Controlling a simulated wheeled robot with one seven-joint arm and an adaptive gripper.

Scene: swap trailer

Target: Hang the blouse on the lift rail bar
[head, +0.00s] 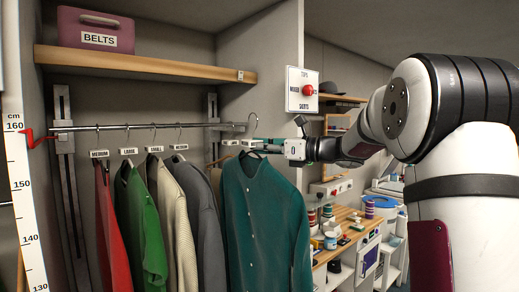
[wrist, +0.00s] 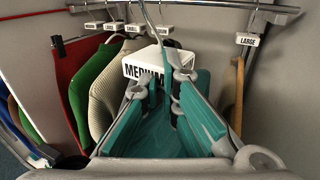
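The teal blouse (head: 262,215) hangs upright on a hanger at the right end of the row of clothes. My gripper (head: 255,145) is at the top of it, just above the collar, reaching in from the right. In the wrist view my fingers (wrist: 160,80) close around the hanger's neck, beside a white MEDIUM tag (wrist: 143,66). The hanger's hook (head: 253,120) stands above the fingers, near the right end of the rail bar (head: 140,126). I cannot tell whether the hook touches the bar. The exact finger contact is partly hidden by the tag.
A red garment (head: 112,225), a green one (head: 140,230), a cream one (head: 172,210) and a grey one (head: 200,220) hang left of the blouse with size tags. A shelf (head: 150,63) with a belts box (head: 95,30) is above. A cluttered workbench (head: 345,225) stands at right.

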